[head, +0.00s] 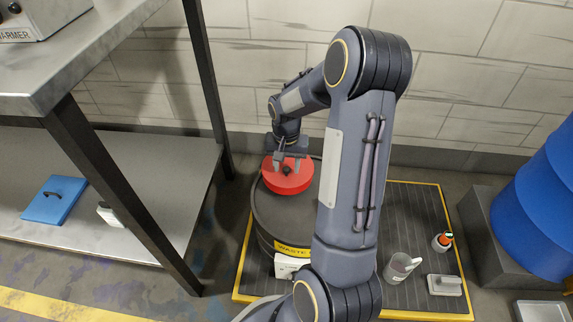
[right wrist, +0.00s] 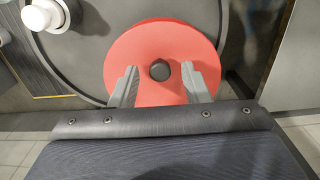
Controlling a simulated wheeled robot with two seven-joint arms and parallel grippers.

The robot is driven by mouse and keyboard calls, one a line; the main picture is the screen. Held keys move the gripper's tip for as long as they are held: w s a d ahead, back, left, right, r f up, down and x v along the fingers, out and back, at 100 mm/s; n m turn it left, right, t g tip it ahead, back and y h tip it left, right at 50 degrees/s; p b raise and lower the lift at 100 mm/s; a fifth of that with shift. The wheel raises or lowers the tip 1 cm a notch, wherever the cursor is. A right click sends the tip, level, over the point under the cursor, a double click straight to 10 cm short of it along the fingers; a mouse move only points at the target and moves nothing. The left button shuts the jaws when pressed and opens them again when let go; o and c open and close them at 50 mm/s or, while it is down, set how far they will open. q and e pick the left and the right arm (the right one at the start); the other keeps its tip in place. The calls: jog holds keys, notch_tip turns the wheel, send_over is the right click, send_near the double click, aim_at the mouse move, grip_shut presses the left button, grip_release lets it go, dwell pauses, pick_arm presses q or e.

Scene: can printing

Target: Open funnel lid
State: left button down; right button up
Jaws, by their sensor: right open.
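The red funnel lid (head: 287,175) is a round disc with a small dark knob (head: 286,170) at its centre. It lies on top of the dark waste drum (head: 290,217). My right gripper (head: 287,166) is over the lid. In the right wrist view, the lid (right wrist: 163,40) fills the upper middle, and the open fingers of my right gripper (right wrist: 160,82) stand on either side of the knob (right wrist: 160,70), with a gap at each side. My left gripper is not in view. My right arm hides part of the drum in the head view.
The drum stands on a yellow-edged platform (head: 424,211). A grey jug (head: 401,268), a small bottle (head: 442,242) and a grey block (head: 444,285) are at its right. A blue barrel (head: 545,215) stands farther right. A metal shelf (head: 150,190) with a blue item (head: 55,199) is left.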

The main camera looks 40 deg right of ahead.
grip_shut()
